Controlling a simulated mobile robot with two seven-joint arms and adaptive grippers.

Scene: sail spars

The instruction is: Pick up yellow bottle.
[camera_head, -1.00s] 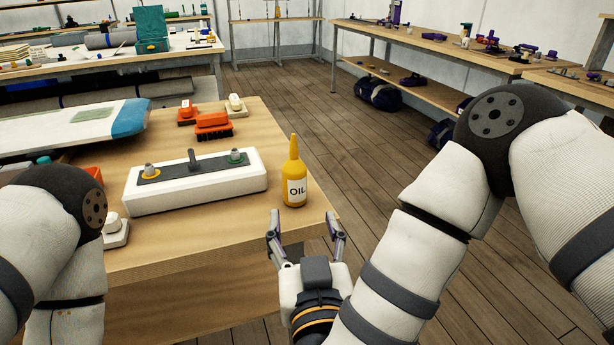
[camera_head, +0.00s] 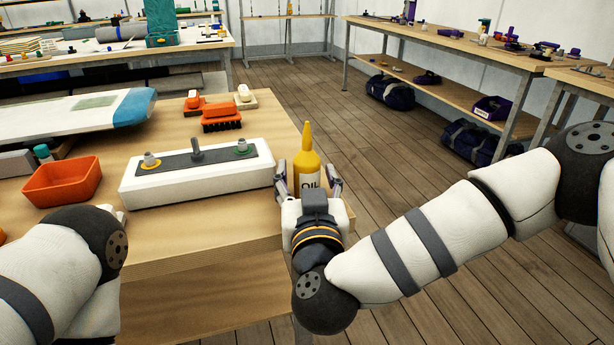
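The yellow bottle (camera_head: 307,158), with a pointed nozzle and a partly hidden OIL label, stands upright near the right edge of the wooden table (camera_head: 200,245). My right gripper (camera_head: 308,176) is open, with one finger on each side of the bottle. Small gaps seem to show between the fingers and the bottle. The gripper's body hides the bottle's lower part.
A white block with a dark top strip (camera_head: 197,178) lies just left of the bottle. An orange bin (camera_head: 62,182), an orange brush (camera_head: 222,120) and a white-and-blue board (camera_head: 75,115) are also on the table. Open floor lies to the right.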

